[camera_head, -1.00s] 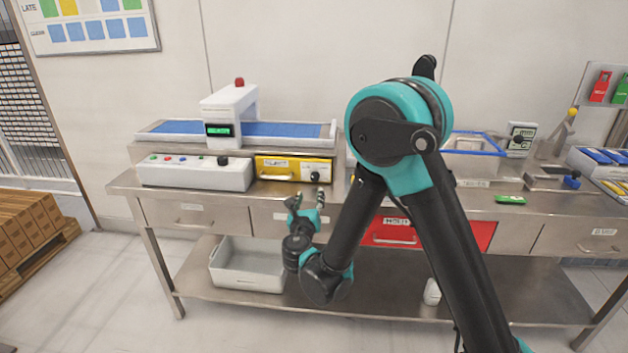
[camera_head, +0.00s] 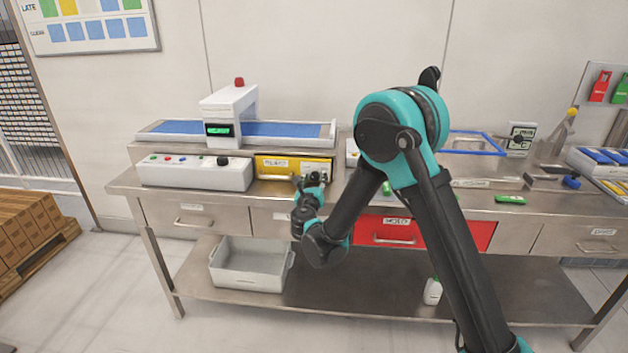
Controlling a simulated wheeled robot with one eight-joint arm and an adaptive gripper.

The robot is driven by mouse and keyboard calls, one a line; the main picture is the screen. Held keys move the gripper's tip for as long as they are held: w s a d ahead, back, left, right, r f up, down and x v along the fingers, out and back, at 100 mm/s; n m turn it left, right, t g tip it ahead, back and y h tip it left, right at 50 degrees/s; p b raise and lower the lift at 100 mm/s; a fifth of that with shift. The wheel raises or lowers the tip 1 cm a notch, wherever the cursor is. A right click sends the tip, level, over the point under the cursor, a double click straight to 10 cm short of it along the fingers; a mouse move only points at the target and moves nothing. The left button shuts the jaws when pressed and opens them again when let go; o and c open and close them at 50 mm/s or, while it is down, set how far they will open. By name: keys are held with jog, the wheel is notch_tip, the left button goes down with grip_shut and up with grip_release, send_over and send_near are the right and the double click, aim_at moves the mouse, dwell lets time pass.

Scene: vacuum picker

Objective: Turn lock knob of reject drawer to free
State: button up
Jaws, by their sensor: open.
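The yellow reject drawer (camera_head: 273,166) sits under the right part of the blue conveyor, with a white label on its front. Its lock knob is on the right side of the drawer front and is now mostly hidden behind my gripper. My gripper (camera_head: 311,179) is open and in front of the right end of the drawer, at knob height. I cannot tell whether the fingers touch the knob or stand around it. Which way the knob points is hidden.
A white control box (camera_head: 196,173) with buttons and a black knob stands left of the drawer. The conveyor (camera_head: 284,130) lies above. A red drawer (camera_head: 390,236) hangs under the bench to the right. A grey bin (camera_head: 250,266) stands on the lower shelf.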

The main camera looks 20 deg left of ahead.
grip_shut()
dwell(0.3)
jog(key=m, duration=0.3)
jog(key=shift+m, duration=0.4)
jog(key=m, duration=0.4)
jog(key=shift+d+m, duration=0.1)
jog(key=shift+m, duration=0.2)
jog(key=m, duration=0.4)
jog(key=shift+m, duration=2.1)
